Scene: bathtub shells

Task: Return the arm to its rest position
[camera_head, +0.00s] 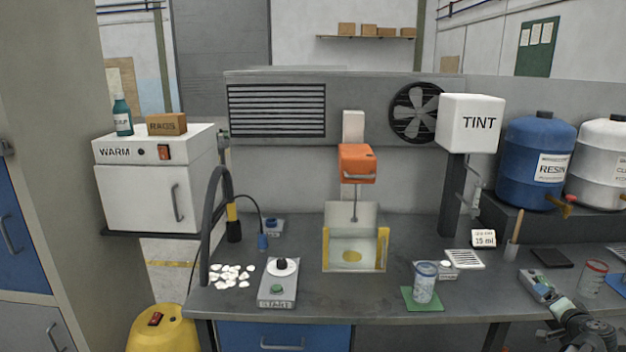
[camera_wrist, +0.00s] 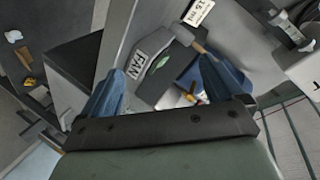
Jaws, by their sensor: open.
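My gripper (camera_wrist: 160,70) shows in the wrist view with its two blue fingers spread wide apart and nothing held between them. Beyond the fingers is a grey box marked FAN (camera_wrist: 150,64); I cannot tell the distance to it. In the head view, part of my arm (camera_head: 588,330) shows at the lower right corner, low over the right front of the bench. The rest of the arm is cut off by the frame.
The bench (camera_head: 385,320) carries a cup (camera_head: 424,283) on a green mat, a clear box (camera_head: 343,262) under the orange unit, a start switch (camera_head: 278,287) and white pieces (camera_head: 231,274). Blue (camera_head: 541,150) and white (camera_head: 600,160) drums stand back right. A yellow machine (camera_head: 162,330) stands front left.

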